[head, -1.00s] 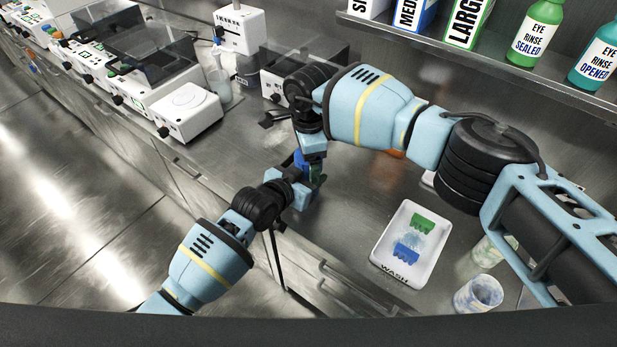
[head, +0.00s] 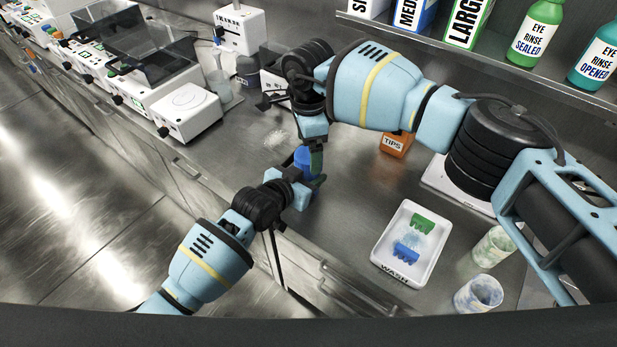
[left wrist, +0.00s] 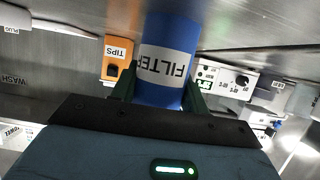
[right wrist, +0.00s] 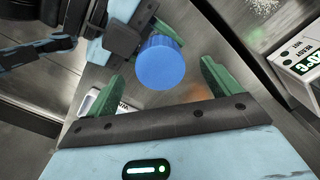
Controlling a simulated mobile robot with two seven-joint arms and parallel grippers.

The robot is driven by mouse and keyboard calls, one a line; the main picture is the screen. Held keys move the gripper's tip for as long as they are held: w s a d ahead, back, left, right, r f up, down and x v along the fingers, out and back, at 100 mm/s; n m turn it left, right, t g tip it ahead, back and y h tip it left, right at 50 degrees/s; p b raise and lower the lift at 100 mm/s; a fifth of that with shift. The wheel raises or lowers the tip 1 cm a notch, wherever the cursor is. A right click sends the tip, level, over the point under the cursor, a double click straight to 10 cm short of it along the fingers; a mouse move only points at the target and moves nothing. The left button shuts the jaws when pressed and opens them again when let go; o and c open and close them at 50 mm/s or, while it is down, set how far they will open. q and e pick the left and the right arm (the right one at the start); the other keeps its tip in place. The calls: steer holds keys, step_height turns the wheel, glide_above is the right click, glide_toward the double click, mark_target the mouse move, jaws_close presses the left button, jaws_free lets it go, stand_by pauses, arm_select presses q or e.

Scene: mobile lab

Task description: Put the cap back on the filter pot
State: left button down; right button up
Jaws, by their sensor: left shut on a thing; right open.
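The blue filter pot (left wrist: 165,62), with a white FILTER label, is between the fingers of my left gripper (left wrist: 158,92), which is shut on it. In the head view the pot (head: 303,158) shows as a small blue patch above the counter, partly hidden by my grippers. In the right wrist view a round blue top with a ribbed side, apparently the cap (right wrist: 160,63), sits between and beyond the spread green fingers of my right gripper (right wrist: 161,78). That gripper is open, with gaps on both sides. The seam between cap and pot is not visible.
A white WASH tray (head: 385,262) with green and blue pieces lies to the right, near two stained cups (head: 478,294). An orange TIPS box (head: 395,144) stands behind. White instruments (head: 187,112) line the left. The counter left of the pot holds a pale powdery patch (head: 277,138).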

steer(key=shift+o, duration=0.9)
steer(key=shift+r, duration=0.1)
step_height(320, 180, up, 12)
arm_select(q)
steer(key=c, duration=0.7)
jaws_free()
steer(key=shift+o, duration=0.2)
steer(key=p+v, duration=0.1)
steer(key=v, duration=0.5)
steer(key=shift+r, duration=0.15)
steer(key=shift+v, duration=0.9)
arm_select(e)
steer(key=shift+s+r, duration=0.1)
steer(key=shift+r, duration=1.4)
